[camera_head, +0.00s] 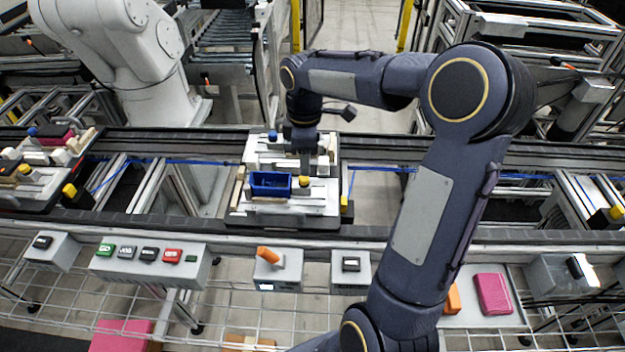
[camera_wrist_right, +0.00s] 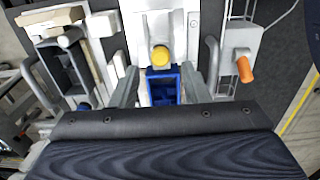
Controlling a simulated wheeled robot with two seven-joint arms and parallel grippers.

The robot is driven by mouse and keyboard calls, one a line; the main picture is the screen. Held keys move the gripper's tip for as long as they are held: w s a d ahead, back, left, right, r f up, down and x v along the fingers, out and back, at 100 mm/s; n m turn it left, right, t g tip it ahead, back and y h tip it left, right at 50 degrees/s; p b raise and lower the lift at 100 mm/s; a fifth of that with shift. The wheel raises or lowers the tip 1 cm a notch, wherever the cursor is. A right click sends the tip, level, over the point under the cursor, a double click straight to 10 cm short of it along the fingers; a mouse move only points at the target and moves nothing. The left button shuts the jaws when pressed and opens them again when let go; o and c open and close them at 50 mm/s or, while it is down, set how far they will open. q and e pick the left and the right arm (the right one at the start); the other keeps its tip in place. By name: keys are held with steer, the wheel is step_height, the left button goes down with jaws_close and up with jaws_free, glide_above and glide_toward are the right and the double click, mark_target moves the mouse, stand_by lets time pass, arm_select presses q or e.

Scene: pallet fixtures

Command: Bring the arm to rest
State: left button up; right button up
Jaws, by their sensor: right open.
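My right arm reaches in from the lower right of the head view and bends over the conveyor. My right gripper (camera_head: 305,165) points down over the pallet fixture (camera_head: 285,208), just behind the blue bin (camera_head: 270,183). In the right wrist view its two fingers stand apart, with the blue bin (camera_wrist_right: 163,86) and a yellow knob (camera_wrist_right: 160,57) showing between and beyond them. Nothing is held between the fingers. I cannot tell whether a finger touches the fixture. My left gripper is not in view.
A second pallet (camera_head: 45,170) stands at the far left of the conveyor. In front are a button box (camera_head: 150,262), a box with an orange lever (camera_head: 268,256) and a pink block (camera_head: 493,294). A white robot arm (camera_head: 150,90) stands behind the conveyor.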

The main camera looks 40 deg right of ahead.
stand_by(0.5)
steer(key=s+a+r+m+t+y, duration=0.1)
steer(key=s+a+m+t+y, duration=0.1)
steer(key=s+a+m, duration=0.4)
steer(key=s+a+r+m+t+y, duration=0.1)
steer(key=s+a+m+t, duration=0.2)
steer(key=s, duration=1.1)
steer(key=a+m, duration=0.2)
steer(key=a, duration=0.2)
steer(key=shift+s+m+t+y, duration=0.15)
steer(key=shift+m+t+y, duration=0.15)
steer(key=shift+m+y, duration=0.1)
steer(key=shift+c, duration=0.3)
steer(key=shift+c, duration=0.3)
